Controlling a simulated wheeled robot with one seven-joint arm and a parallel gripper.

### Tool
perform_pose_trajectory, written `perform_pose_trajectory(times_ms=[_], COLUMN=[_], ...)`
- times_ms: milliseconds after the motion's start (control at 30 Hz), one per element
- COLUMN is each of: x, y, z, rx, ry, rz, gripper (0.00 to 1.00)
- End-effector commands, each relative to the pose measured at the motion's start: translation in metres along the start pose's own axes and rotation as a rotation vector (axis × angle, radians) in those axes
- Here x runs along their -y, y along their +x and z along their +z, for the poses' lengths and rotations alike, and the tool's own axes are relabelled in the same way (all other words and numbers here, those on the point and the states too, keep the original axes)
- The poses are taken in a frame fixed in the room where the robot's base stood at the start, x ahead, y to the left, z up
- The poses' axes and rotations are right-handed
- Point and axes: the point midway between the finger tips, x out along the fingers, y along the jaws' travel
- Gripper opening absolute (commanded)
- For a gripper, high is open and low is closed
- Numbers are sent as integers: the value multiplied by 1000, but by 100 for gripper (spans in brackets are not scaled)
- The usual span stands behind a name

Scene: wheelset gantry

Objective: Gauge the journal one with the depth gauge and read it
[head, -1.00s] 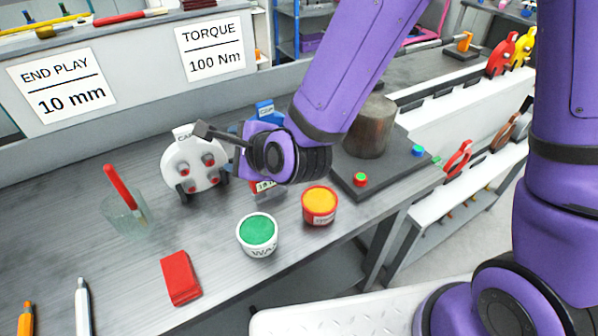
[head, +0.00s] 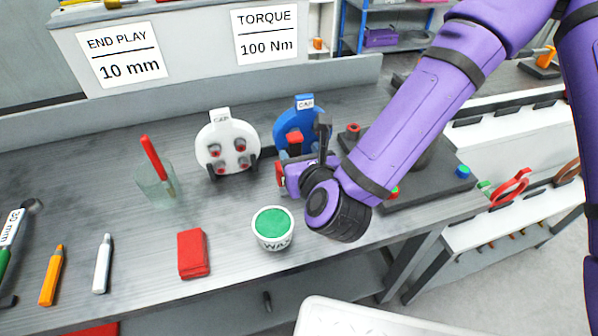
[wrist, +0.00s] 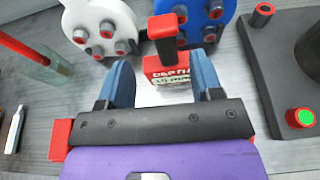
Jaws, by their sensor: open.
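A gap seems to remain around the gauge. A dark cylinder (head: 432,155), possibly the journal, is mostly hidden behind my arm.
A white cap (head: 227,145) stands left of the blue cap. A green wax pot (head: 272,228), a red block (head: 193,253) and a glass with a red marker (head: 157,185) are on the bench. A dark plate (head: 430,190) with coloured knobs lies right.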

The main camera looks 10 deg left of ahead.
Motion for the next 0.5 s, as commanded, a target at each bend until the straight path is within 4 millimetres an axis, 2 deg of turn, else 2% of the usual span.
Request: perform_pose_trajectory(times_ms=[100,333,500], x=[0,3,8], y=[14,28,52], z=[0,-1,-4], rx=[0,-1,0], ry=[0,-2,-2], rz=[0,-1,0], gripper=[60,60,60])
